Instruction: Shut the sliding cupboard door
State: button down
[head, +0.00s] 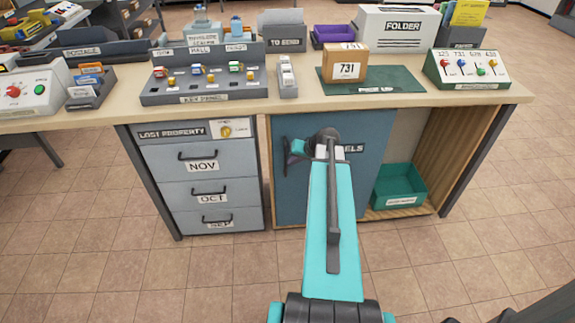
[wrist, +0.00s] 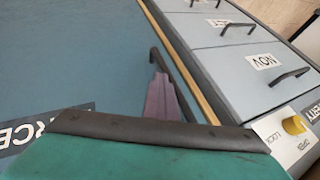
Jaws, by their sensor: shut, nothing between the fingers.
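The blue-grey sliding cupboard door (head: 290,195) covers the left part of the cupboard under the counter. The right part stands open. In the wrist view the door (wrist: 70,55) fills the left side, with part of its label showing. A dark upright handle (wrist: 158,60) is near the door's edge by the drawers. My gripper (head: 292,158) is shut and empty in front of the door. In the wrist view its purple fingers (wrist: 163,98) are right beside the handle; I cannot tell whether they touch it. My arm hides part of the door and its label.
A green bin (head: 400,187) sits inside the open right part of the cupboard. Grey drawers (head: 200,165) stand left of the door. The counter (head: 310,103) above holds a parcel, key panel and other items. The tiled floor in front is clear.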

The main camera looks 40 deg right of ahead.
jog(key=shift+w+a, duration=0.25)
jog(key=shift+a, duration=0.2)
jog(key=s+d+r, duration=0.4)
jog(key=s+r, duration=0.4)
jog(key=s, duration=0.1)
jog(key=shift+s, duration=0.25)
dwell(0.5)
